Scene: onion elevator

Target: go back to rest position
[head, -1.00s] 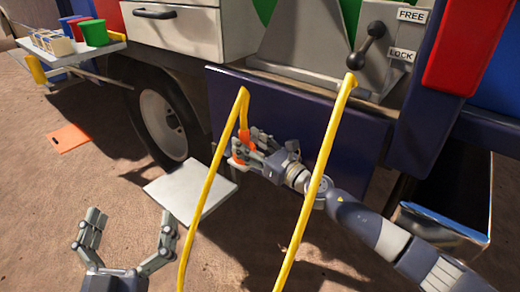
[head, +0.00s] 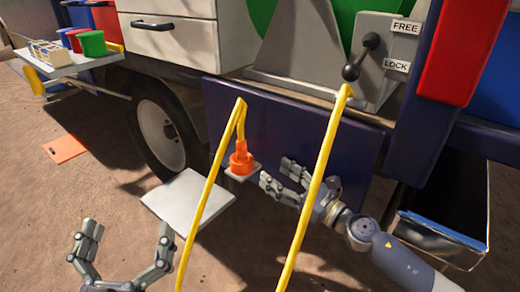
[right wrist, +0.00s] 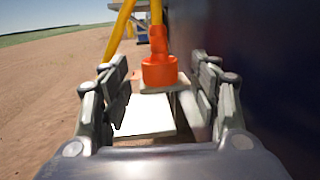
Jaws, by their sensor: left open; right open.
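My right gripper (head: 283,182) is open and empty beside the dark blue panel (head: 345,150). An orange plug (head: 241,160) on the yellow cable (head: 205,200) stands upright on a small pale plate, a little left of my right fingertips and apart from them. In the right wrist view the orange plug (right wrist: 159,70) shows beyond and between my open fingers (right wrist: 163,95). My left gripper (head: 126,235) is open and empty at the lower left, above the ground.
A lever (head: 361,57) stands between the FREE and LOCK labels, nearer LOCK. The yellow cable arches in front of my right arm. A wheel (head: 160,135), a pale slab (head: 188,200), a side shelf with cups (head: 60,66) and a metal bin (head: 440,235) surround the open dirt ground.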

